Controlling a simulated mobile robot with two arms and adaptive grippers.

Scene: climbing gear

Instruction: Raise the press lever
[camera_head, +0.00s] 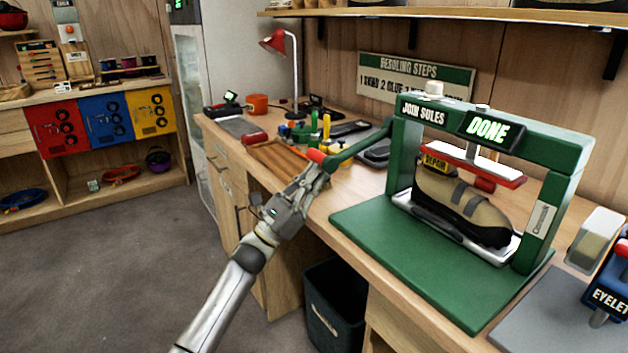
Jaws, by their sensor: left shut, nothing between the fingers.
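The green press (564,165) stands on the workbench, with a "JOIN SOLES" label and a lit screen (487,128) reading "DONE". Its lever (358,146) is a green arm reaching left from the frame, ending in a red knob (316,156) a little lower than its frame end. A tan and black shoe (457,203) with a "REPAIR" tag sits inside the press under the red and white press head (470,163). My left gripper (316,173) is shut and empty, just below the red knob; I cannot tell whether they touch. My right gripper is not in view.
A red lamp (277,41), bottles and tools stand on the bench (222,132) behind the lever. A dark bin (334,310) is below the bench front. An eyelet device (610,285) stands at the right edge. Floor at left is clear.

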